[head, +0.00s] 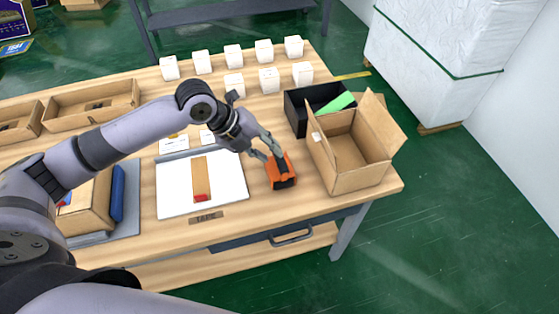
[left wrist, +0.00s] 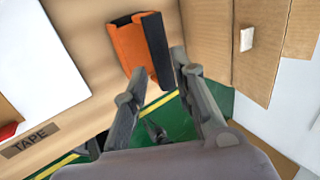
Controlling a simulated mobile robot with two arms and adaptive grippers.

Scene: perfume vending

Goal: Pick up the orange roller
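The orange roller (head: 281,172), orange with a black part, sits on the wooden table near its front edge, left of the open cardboard box. My left gripper (head: 268,149) is over the roller's back side, fingers reaching down towards it. In the left wrist view the roller (left wrist: 130,48) lies just beyond the fingertips. I cannot tell whether a fingertip touches the roller. My right gripper is not in view.
An open cardboard box (head: 345,166) stands close to the roller's right, with a black bin (head: 297,117) behind it. A white board (head: 173,192) lies to the left. Several small white boxes (head: 234,85) stand at the back. The table's front edge is near.

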